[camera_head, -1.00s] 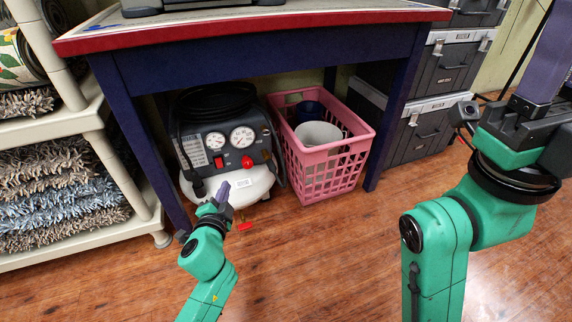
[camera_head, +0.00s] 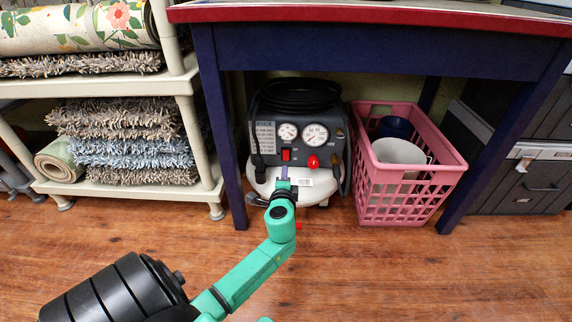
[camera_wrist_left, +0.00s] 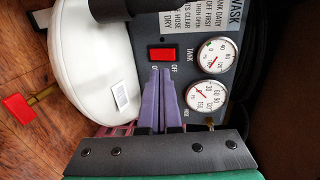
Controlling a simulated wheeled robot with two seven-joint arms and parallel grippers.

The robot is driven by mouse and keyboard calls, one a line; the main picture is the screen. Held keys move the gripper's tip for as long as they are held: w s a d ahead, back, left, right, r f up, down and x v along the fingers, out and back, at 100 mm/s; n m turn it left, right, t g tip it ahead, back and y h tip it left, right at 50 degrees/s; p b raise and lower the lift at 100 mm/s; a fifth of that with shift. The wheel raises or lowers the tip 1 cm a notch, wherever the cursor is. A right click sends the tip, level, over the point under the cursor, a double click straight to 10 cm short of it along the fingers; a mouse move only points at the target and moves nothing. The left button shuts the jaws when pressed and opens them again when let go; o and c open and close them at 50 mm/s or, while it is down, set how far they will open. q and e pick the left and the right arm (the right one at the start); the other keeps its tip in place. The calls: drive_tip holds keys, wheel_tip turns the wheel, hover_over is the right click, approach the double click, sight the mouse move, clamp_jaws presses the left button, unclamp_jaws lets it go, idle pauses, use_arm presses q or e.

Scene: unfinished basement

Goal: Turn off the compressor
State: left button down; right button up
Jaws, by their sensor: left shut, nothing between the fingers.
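The compressor (camera_head: 318,150) stands on the floor under the blue table, with a grey panel, two white gauges and a white tank. Its red switch (camera_head: 286,154) is on the panel's left part, and the switch also shows in the left wrist view (camera_wrist_left: 162,54), with OFF and ON lettering beside it. My left gripper (camera_head: 284,172) is shut and empty, in front of the panel. In the left wrist view its purple fingertips (camera_wrist_left: 160,76) point at the panel close to the switch; I cannot tell whether they touch. My right gripper is out of view.
A pink basket (camera_head: 410,180) stands right of the compressor. Blue table legs (camera_head: 222,150) flank both. A shelf (camera_head: 130,190) with rugs is at left, dark cases (camera_head: 520,185) at right. The wooden floor in front is mostly clear.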

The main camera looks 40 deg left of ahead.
sight(286, 154)
use_arm(q)
drive_tip(key=b+x, duration=0.1)
drive_tip(key=x, duration=0.3)
drive_tip(key=r+b+x, duration=0.1)
drive_tip(key=x, duration=0.1)
drive_tip(key=shift+w+a+b, duration=0.3)
drive_tip(key=shift+w, duration=0.15)
drive_tip(key=shift+r, duration=0.1)
